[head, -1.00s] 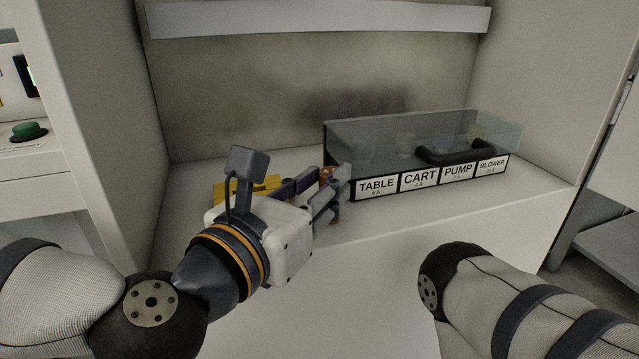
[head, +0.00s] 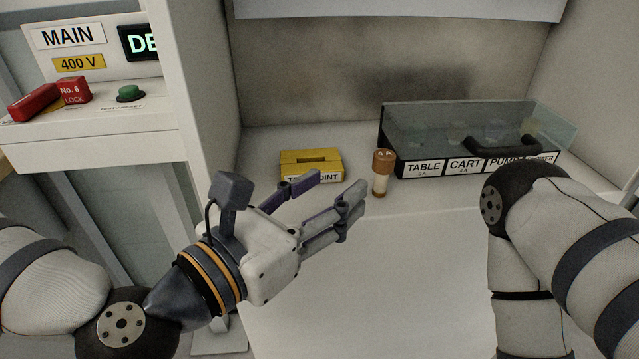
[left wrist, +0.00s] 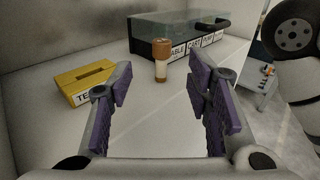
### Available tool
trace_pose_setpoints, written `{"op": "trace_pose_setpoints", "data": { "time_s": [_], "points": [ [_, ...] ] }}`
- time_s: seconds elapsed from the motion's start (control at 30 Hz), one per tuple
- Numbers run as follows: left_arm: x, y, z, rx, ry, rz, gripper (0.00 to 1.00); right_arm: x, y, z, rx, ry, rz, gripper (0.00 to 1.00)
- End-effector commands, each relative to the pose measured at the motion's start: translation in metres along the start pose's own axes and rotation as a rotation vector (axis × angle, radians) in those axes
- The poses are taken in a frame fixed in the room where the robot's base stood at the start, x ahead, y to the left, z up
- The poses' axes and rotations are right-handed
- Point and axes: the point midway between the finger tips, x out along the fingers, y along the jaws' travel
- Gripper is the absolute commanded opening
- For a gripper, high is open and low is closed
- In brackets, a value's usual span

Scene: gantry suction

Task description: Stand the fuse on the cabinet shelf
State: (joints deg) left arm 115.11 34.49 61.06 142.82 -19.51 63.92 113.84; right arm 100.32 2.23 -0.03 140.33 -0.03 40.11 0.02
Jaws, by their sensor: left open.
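The fuse (head: 382,181), a pale cylinder with an orange-brown top, stands upright on the cabinet shelf (head: 440,200) near its front edge. It is just left of the clear-lidded fuse box. In the left wrist view the fuse (left wrist: 161,67) stands beyond the fingertips, seen through the gap between them. My left gripper (head: 340,184) is open and empty, to the left of and nearer than the fuse, not touching it. The gripper (left wrist: 160,76) also shows its purple pads spread apart in the left wrist view. My right arm shows at the right, but its gripper is out of view.
A yellow slotted block (head: 310,166) with a partly hidden label sits left of the fuse. The clear-lidded box (head: 470,130) with a black handle and labels stands right of it. A MAIN panel (head: 85,45) with a red lock and green button is at the left.

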Motion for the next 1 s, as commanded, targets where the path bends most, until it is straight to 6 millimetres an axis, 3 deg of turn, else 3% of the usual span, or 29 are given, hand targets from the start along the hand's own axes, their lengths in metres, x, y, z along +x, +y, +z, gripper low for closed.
{"op": "trace_pose_setpoints", "data": {
  "time_s": [0.03,0.1,0.33,0.37,0.47,0.57,0.6,0.67,0.7,0.8,0.83,0.9,1.0],
  "points": [
    [-0.008,-0.001,0.010,0.012,-0.011,0.002,0.45,-0.014,0.000,-0.009,0.000,0.042,-0.002,1.00],
    [-0.014,-0.001,0.006,0.008,-0.008,0.000,0.45,-0.019,-0.001,-0.012,0.000,0.059,-0.002,1.00],
    [-0.018,-0.002,-0.007,0.007,0.013,-0.006,0.45,-0.020,-0.001,-0.012,0.000,0.061,-0.003,1.00],
    [-0.018,-0.004,-0.015,0.026,0.033,-0.013,0.45,-0.020,-0.001,-0.012,0.001,0.060,-0.003,1.00],
    [-0.030,-0.025,-0.081,0.226,0.207,-0.100,0.45,-0.019,-0.001,-0.012,0.001,0.058,-0.003,1.00],
    [-0.080,-0.056,-0.191,0.611,0.479,-0.347,0.45,-0.019,-0.001,-0.011,0.001,0.058,-0.003,1.00],
    [-0.112,-0.064,-0.233,0.778,0.575,-0.491,0.45,-0.019,-0.001,-0.011,0.001,0.058,-0.003,1.00],
    [-0.168,-0.070,-0.286,1.018,0.682,-0.738,0.45,-0.019,-0.001,-0.012,0.001,0.058,-0.003,1.00],
    [-0.206,-0.068,-0.314,1.158,0.729,-0.914,0.45,-0.019,-0.001,-0.012,0.001,0.058,-0.003,1.00],
    [-0.294,-0.052,-0.355,1.424,0.762,-1.338,0.45,-0.019,-0.001,-0.012,0.001,0.059,-0.003,1.00],
    [-0.315,-0.045,-0.361,1.478,0.757,-1.446,0.45,-0.019,-0.001,-0.012,0.001,0.059,-0.003,1.00],
    [-0.351,-0.031,-0.368,1.562,0.731,-1.646,0.45,-0.019,-0.001,-0.012,0.001,0.059,-0.003,1.00],
    [-0.376,-0.019,-0.370,1.612,0.699,-1.793,0.45,-0.019,-0.001,-0.012,0.001,0.060,-0.003,1.00]
  ]
}}
